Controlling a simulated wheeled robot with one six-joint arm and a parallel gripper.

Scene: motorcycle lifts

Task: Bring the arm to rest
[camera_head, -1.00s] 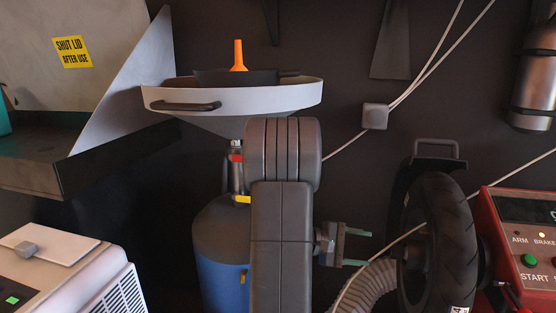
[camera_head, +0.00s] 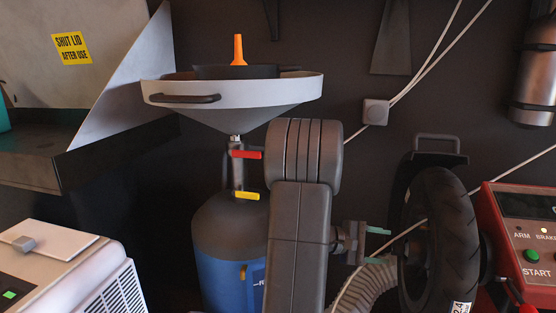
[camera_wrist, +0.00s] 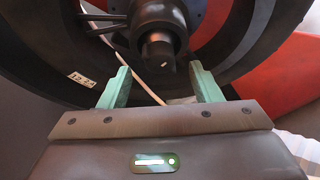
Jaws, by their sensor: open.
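My gripper (camera_head: 378,246) is at the end of my grey arm, right of the blue drain tank. It points right, toward the black tyre and wheel (camera_head: 452,235). In the wrist view my gripper (camera_wrist: 163,88) shows two green fingers spread apart with nothing between them. Beyond the fingers are the wheel's dark hub (camera_wrist: 160,52) and the inner rim. The fingers look apart from the wheel, though the exact gap is hard to judge.
A blue tank (camera_head: 222,240) with a white funnel pan (camera_head: 250,93) on top stands left of my arm. A red control box (camera_head: 520,235) is at the right, a white machine (camera_head: 70,265) at lower left. A ribbed hose (camera_head: 365,285) runs below my gripper.

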